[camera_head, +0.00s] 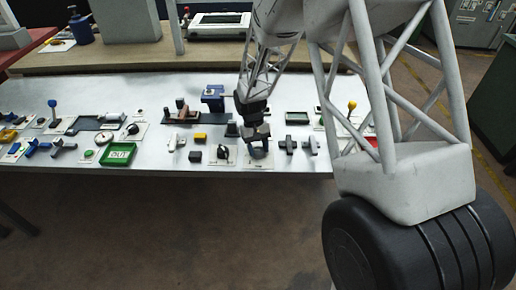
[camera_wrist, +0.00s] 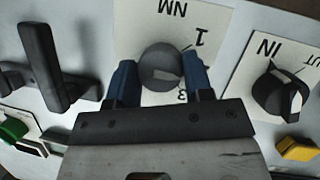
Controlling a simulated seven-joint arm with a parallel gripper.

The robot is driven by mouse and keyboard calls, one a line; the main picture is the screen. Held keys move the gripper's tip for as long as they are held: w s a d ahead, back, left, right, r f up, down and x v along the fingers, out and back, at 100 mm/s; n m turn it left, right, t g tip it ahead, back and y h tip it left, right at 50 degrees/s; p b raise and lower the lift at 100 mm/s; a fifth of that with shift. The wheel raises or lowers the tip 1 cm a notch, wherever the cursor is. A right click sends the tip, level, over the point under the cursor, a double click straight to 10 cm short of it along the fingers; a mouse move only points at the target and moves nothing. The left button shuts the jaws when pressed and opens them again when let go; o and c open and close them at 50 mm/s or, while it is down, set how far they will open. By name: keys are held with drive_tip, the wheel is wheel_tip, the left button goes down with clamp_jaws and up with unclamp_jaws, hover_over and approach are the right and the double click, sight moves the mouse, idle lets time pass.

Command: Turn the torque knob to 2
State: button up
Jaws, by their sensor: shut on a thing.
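The torque knob (camera_wrist: 160,66) is a round grey knob on a white plate (camera_wrist: 150,20) marked "NM", with a "1" and a "3" showing. My gripper (camera_wrist: 160,78) has its two blue fingers on either side of the knob and is shut on it. The "2" is not visible, and I cannot tell which number the knob points at. In the head view my gripper (camera_head: 258,148) is down at the plate (camera_head: 258,164) near the table's front edge, and it hides most of the knob.
A black IN/OUT knob (camera_wrist: 280,95) stands beside the torque plate, with a yellow block (camera_wrist: 298,149) near it. A dark grey handle (camera_wrist: 45,65) is on the other side. Grey handles (camera_head: 287,145) stand close right of my gripper in the head view. A green OUT tray (camera_head: 119,154) is further left.

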drive_tip(key=o, duration=0.9)
drive_tip(key=shift+r, duration=0.1)
drive_tip(key=shift+v, duration=3.85)
drive_tip(key=shift+d, duration=0.1)
